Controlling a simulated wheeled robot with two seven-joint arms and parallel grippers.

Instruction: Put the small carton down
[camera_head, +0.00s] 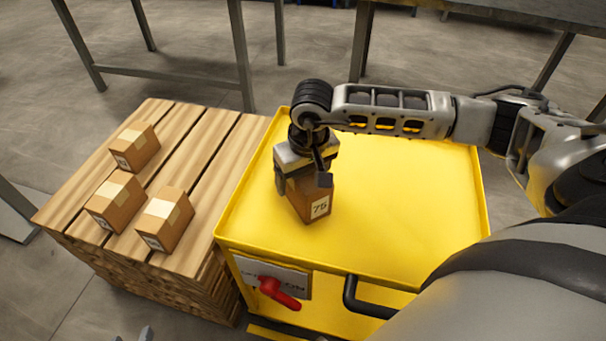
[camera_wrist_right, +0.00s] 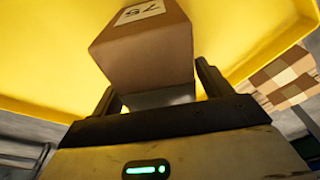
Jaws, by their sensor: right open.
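The small carton (camera_head: 312,201), brown with a white label reading 75, stands on the yellow top (camera_head: 410,190) of a cart, near its left side. My right gripper (camera_head: 303,175) is above it, pointing down, with its fingers around the carton's upper part. In the right wrist view the carton (camera_wrist_right: 148,50) lies between the two fingers (camera_wrist_right: 158,92), with a gap visible beside the right finger. The right gripper is open. The carton's top is partly hidden by the gripper. Small grey tips, likely my left gripper (camera_head: 134,335), show at the bottom edge, mostly cut off.
A wooden pallet stack (camera_head: 205,150) left of the cart carries three similar cartons (camera_head: 135,147). The cart has a black handle (camera_head: 366,300) and a red lever (camera_head: 279,293) in front. The right part of the yellow top is clear beneath my arm. Metal tables stand behind.

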